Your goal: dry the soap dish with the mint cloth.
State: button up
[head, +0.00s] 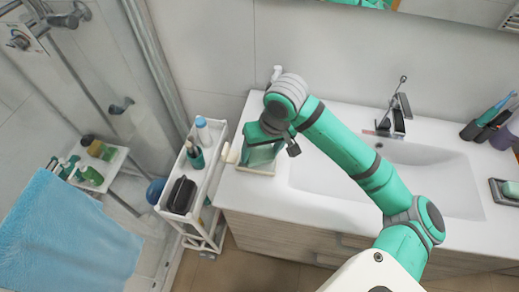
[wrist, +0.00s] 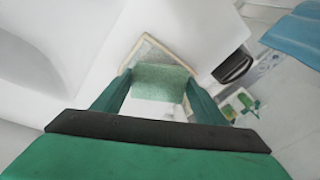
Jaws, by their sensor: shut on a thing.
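The mint cloth (wrist: 160,84) is a textured pale green piece between my gripper's two green fingers in the wrist view. My gripper (wrist: 158,80) is shut on it. Just beyond the cloth is a square dish with a beige rim (wrist: 124,70); the cloth and fingers hide part of its inside. In the head view my gripper (head: 262,152) points down over this beige-rimmed dish (head: 256,173) at the counter's left end. Whether the cloth touches the dish, I cannot tell. A dark dish (head: 493,187) with a green bar on it stands at the far right.
The white counter (head: 225,190) holds a basin (head: 450,185) and tap (head: 398,122). Cups with brushes (head: 482,127) stand at the back right. A white cart (head: 207,190) with bottles and a black case stands left of the counter. A blue towel (head: 70,240) hangs at lower left.

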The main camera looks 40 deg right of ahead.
jog(key=shift+s+d+f, duration=0.1)
jog(key=shift+s+d, duration=0.3)
jog(key=shift+s, duration=0.05)
jog(key=shift+w+a+f, duration=0.2)
jog(key=shift+w+a, duration=0.55)
jog(key=shift+w, duration=0.05)
jog(key=shift+s+d, duration=0.55)
jog(key=shift+d, duration=0.05)
jog(key=shift+s+d, duration=0.15)
jog(key=shift+s, duration=0.15)
jog(key=shift+w+a, duration=0.35)
jog(key=shift+w, duration=0.05)
jog(key=shift+w+a, duration=0.45)
jog(key=shift+w, duration=0.05)
jog(key=shift+s+d+f, duration=0.1)
jog(key=shift+s+d, duration=0.35)
jog(key=shift+s, duration=0.05)
jog(key=shift+s+d, duration=0.35)
jog(key=shift+s, duration=0.05)
jog(key=shift+w+a+r, duration=0.2)
jog(key=shift+w+a, duration=0.15)
jog(key=shift+w, duration=0.1)
jog(key=shift+w+a+f, duration=0.1)
jog(key=shift+w+a, duration=0.25)
jog(key=shift+w, duration=0.05)
